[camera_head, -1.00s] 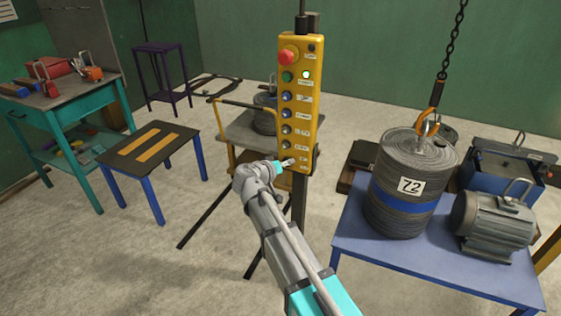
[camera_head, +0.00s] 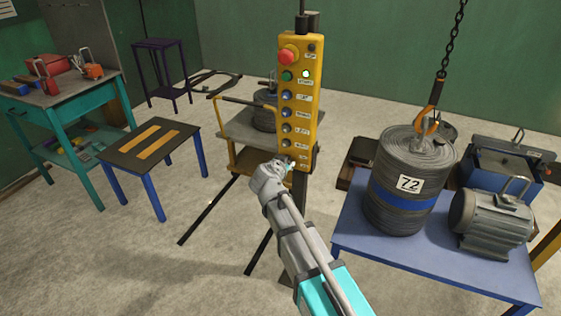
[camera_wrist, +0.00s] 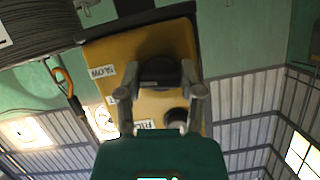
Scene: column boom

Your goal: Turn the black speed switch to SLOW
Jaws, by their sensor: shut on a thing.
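The yellow control pendant (camera_head: 300,90) hangs upright in the middle of the head view, with a red button at its top and a column of smaller buttons. My gripper (camera_head: 289,165) is at its lower end in the head view. In the wrist view the black speed switch (camera_wrist: 160,74) is a round dark knob on the yellow face. My gripper (camera_wrist: 172,92) is shut on it, one finger on each side. A SLOW label (camera_wrist: 102,72) is left of the switch. The switch's pointer cannot be made out, and my gripper hides it in the head view.
A blue table (camera_head: 440,270) at the right carries a wire drum marked 72 (camera_head: 408,175) under a chain hook, and a grey motor (camera_head: 492,222). A trolley (camera_head: 236,130) stands behind the pendant. A low table (camera_head: 185,133) and a teal workbench (camera_head: 62,105) are at the left.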

